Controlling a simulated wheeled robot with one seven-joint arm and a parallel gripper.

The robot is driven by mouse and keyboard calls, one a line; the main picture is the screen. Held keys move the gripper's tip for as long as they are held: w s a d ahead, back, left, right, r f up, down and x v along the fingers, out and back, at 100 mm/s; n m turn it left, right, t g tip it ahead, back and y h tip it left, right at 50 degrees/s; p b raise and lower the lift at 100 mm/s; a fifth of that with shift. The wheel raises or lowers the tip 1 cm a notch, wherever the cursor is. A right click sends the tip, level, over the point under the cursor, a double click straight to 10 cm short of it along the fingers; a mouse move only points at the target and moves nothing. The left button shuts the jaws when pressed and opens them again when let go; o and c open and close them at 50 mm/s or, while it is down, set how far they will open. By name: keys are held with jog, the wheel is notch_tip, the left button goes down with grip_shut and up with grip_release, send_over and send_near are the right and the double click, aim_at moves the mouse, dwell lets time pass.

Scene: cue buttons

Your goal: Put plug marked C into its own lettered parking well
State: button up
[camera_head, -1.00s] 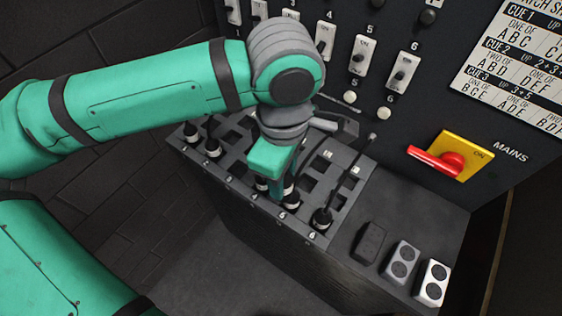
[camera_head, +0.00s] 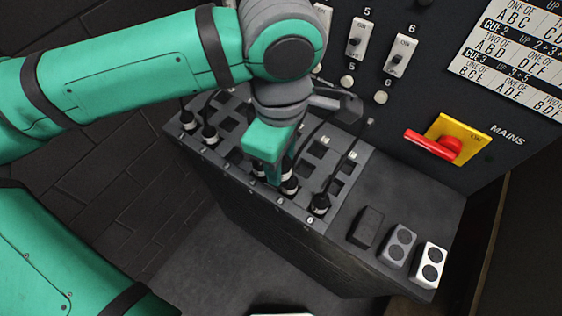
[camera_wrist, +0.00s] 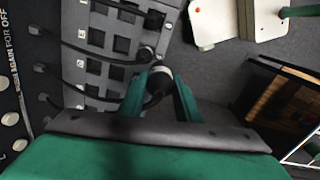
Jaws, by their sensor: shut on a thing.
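My gripper (camera_head: 272,178) is over the sloped console (camera_head: 364,160), among the row of black plugs near its front edge. In the wrist view, my gripper (camera_wrist: 160,80) is shut on a black plug with a white band (camera_wrist: 159,88). Its letter is not readable, so I cannot tell whether it is plug C. Other plugs stand in the row, one to the right (camera_head: 319,204) and others to the left (camera_head: 189,121). Square dark wells (camera_wrist: 122,44) lie in rows behind them; their letters are too small to read. My fingers partly hide the plugs in the middle.
Black cables run from the plugs across the wells. The upright panel behind carries switches (camera_head: 399,54), a cue chart (camera_head: 520,70) and a red mains handle (camera_head: 432,144). Dark floor is open in front.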

jog(key=shift+r, duration=1.95)
jog(key=shift+w, duration=0.15)
